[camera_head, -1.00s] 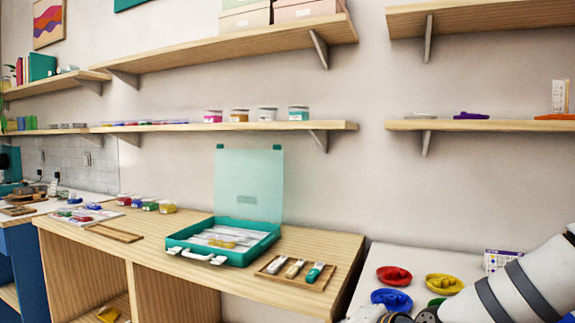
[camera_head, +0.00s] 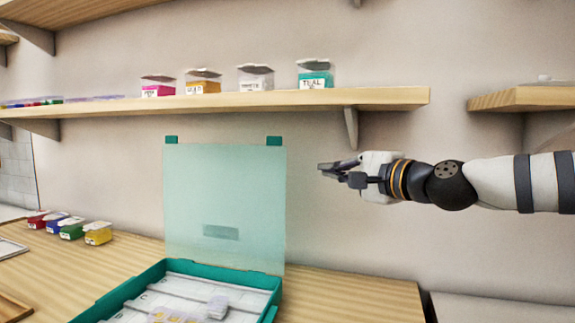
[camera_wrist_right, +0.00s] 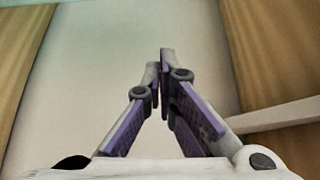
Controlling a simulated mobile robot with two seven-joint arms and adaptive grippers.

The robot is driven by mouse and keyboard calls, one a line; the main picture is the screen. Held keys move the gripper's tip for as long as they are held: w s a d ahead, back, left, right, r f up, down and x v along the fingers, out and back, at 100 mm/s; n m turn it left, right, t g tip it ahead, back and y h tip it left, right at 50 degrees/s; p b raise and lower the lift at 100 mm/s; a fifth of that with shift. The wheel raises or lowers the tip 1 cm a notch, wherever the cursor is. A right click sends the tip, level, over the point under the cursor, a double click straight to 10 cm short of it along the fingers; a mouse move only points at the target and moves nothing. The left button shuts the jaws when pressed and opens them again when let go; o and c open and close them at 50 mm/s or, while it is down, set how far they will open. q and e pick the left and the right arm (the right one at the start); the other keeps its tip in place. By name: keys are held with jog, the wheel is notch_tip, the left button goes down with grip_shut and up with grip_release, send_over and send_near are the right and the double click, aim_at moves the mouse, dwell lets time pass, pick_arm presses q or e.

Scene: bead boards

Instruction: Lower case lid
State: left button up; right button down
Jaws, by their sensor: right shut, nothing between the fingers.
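The case lid (camera_head: 225,195) is a see-through teal panel standing upright, with two teal tabs on its top edge. The teal case (camera_head: 273,300) lies open on the wooden table below it, with white compartments and some yellow and clear pieces inside. My right gripper (camera_head: 322,169) is to the right of the lid at its upper part, pointing left, apart from it in the picture. It is shut and empty, and its closed fingers also show in the right wrist view (camera_wrist_right: 163,60). My left gripper is out of view.
A wooden shelf (camera_head: 390,97) with several lidded bead boxes runs above the lid and my right gripper, held by a bracket (camera_head: 351,130). Several small colored boxes (camera_head: 98,233) stand at the table's back left. The table right of the case (camera_head: 350,298) is clear.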

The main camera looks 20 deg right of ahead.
jog(key=b+x, duration=0.2)
jog(key=x, duration=0.6)
pick_arm(q)
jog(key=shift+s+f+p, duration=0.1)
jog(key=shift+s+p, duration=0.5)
jog(key=shift+p, duration=0.3)
pick_arm(e)
jog(key=s+a, duration=0.2)
jog(key=s, duration=0.1)
jog(key=shift+a+r, duration=0.35)
